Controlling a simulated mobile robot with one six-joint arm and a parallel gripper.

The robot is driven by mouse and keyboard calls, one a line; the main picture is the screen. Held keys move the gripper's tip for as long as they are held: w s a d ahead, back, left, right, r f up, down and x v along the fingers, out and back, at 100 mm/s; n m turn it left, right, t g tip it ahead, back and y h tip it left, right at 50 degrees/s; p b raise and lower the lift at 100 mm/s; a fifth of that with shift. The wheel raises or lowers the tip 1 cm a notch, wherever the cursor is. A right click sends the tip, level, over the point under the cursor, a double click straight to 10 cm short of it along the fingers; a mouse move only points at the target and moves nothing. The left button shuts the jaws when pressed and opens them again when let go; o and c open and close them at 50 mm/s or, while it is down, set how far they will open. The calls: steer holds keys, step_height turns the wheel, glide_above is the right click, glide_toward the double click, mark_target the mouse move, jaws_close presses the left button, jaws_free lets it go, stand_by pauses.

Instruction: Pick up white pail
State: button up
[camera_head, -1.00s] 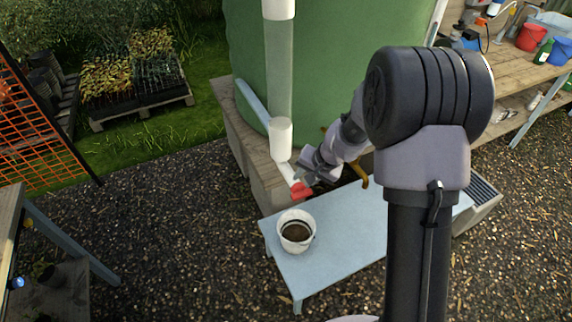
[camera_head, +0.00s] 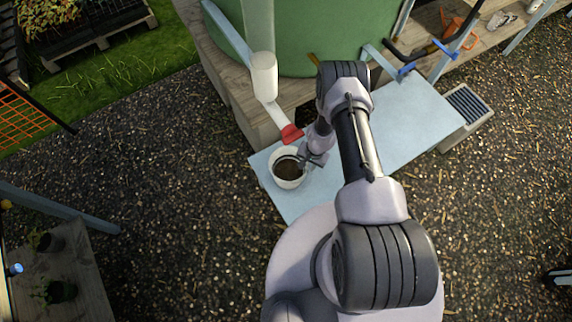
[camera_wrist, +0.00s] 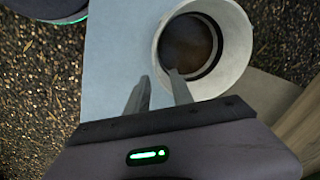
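The white pail (camera_head: 284,184) stands upright near the left end of the pale blue bench (camera_head: 395,130), with dark contents inside. My gripper (camera_head: 302,161) is at the pail's right rim in the head view. In the wrist view the pail (camera_wrist: 238,62) is at the upper right. My gripper (camera_wrist: 159,76) is open there, its fingers apart. The right finger reaches over the pail's opening and the left finger is outside, over the bench, so the near rim lies between them. I cannot tell whether either finger touches the pail.
A white downpipe (camera_head: 264,78) with a red-tipped spout (camera_head: 291,134) ends just behind the pail. A green tank (camera_head: 290,45) on a wooden base stands behind the bench. A grey grated box (camera_head: 467,110) is at the bench's right end. Gravel lies left.

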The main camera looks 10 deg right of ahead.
steer(key=f+b, duration=0.2)
steer(key=f, duration=0.1)
steer(key=a+f+b, duration=0.1)
steer(key=f+b, duration=0.2)
steer(key=f, duration=0.1)
steer(key=f+b, duration=0.3)
steer(key=shift+s+a+f, duration=0.2)
steer(key=shift+a+f, duration=0.1)
steer(key=shift+f, duration=0.05)
steer(key=shift+r, duration=0.25)
jaws_close()
stand_by(0.4)
